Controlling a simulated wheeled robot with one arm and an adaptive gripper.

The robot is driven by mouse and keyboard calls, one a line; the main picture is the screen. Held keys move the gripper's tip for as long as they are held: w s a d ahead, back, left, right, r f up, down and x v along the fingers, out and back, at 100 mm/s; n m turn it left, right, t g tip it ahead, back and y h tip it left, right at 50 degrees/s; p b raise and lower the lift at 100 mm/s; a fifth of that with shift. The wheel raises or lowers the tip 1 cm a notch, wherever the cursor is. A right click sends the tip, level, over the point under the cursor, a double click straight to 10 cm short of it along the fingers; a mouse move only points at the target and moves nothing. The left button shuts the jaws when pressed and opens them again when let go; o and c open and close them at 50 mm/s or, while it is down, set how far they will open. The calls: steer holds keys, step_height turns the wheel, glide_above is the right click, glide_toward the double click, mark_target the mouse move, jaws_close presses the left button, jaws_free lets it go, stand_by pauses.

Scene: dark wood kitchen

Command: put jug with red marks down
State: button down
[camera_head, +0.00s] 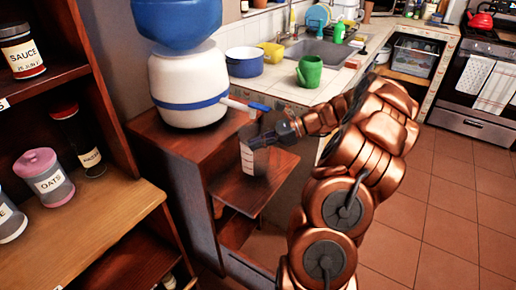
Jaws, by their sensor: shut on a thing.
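A clear, greyish jug (254,162) with faint marks on its side is upright under the tap of the water dispenser (189,95). The colour of the marks is too small to tell. My gripper (268,136) is at the jug's upper right side and is shut on it. The fingers are small and partly hidden against the jug. The jug's base is at or just over a low wooden shelf (231,190); I cannot tell if it touches.
The wooden stand (170,135) bears the dispenser, whose blue-handled tap (247,105) is close above the jug. A rack with jars (45,178) is at the left. A green jug (309,72) and blue pot (244,62) stand on the tiled counter (275,85) behind. The floor (440,215) at right is clear.

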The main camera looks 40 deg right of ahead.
steer(key=shift+w+d+f, duration=0.1)
steer(key=shift+w+d, duration=0.45)
steer(key=shift+d, duration=0.05)
steer(key=shift+f, duration=1.7)
steer(key=c, duration=1.3)
jaws_free()
steer(key=shift+f, duration=0.15)
glide_toward(245, 154)
steer(key=v, duration=0.6)
steer(key=shift+d, duration=0.35)
